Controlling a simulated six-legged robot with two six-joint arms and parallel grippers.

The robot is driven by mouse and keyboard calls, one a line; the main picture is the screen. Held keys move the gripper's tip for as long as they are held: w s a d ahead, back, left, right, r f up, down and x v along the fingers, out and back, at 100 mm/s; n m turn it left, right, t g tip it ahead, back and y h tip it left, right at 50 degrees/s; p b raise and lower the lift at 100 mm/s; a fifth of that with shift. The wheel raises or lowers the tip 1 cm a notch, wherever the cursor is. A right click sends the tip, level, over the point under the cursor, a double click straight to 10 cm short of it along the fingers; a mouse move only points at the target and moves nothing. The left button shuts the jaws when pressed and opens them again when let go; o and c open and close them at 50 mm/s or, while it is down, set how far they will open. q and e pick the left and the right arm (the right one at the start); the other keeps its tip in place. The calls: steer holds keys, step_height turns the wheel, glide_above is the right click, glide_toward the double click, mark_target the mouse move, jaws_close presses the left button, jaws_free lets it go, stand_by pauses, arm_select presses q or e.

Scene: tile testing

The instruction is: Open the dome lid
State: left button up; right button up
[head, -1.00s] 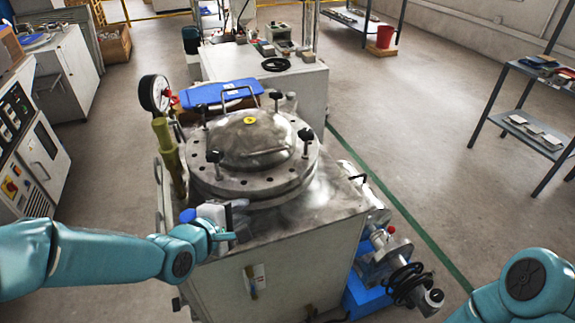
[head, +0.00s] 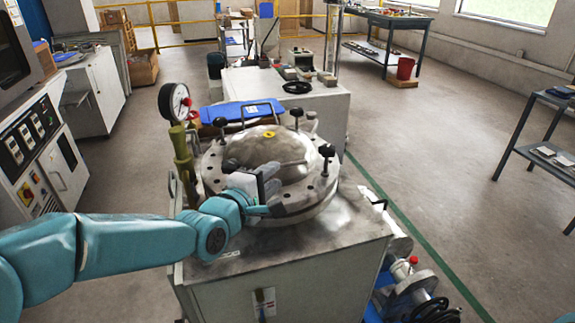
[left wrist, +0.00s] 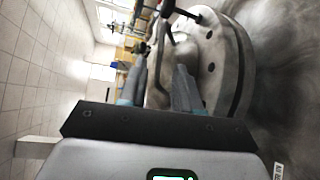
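The grey metal dome lid (head: 284,152) sits closed on its round bolted flange (head: 312,198) on top of a cabinet. A bar handle (head: 260,108) stands at its far side, and several black-knobbed clamps (head: 327,152) stand around the rim. My left gripper (head: 262,186) is over the lid's near-left edge, and it hides that part of the rim. In the left wrist view its two fingers (left wrist: 160,82) are apart, with the flange (left wrist: 232,70) to their right and a dark bar beyond them. I cannot tell whether they touch anything.
A pressure gauge (head: 174,102) and an olive upright lever (head: 182,152) stand left of the lid. A blue tray (head: 228,112) lies behind it. A control panel (head: 30,140) stands at the left.

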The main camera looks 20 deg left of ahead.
mark_target(286, 166)
arm_select(q)
steer(key=x, duration=0.7)
steer(key=shift+w, duration=0.15)
steer(key=shift+c, duration=0.3)
jaws_close()
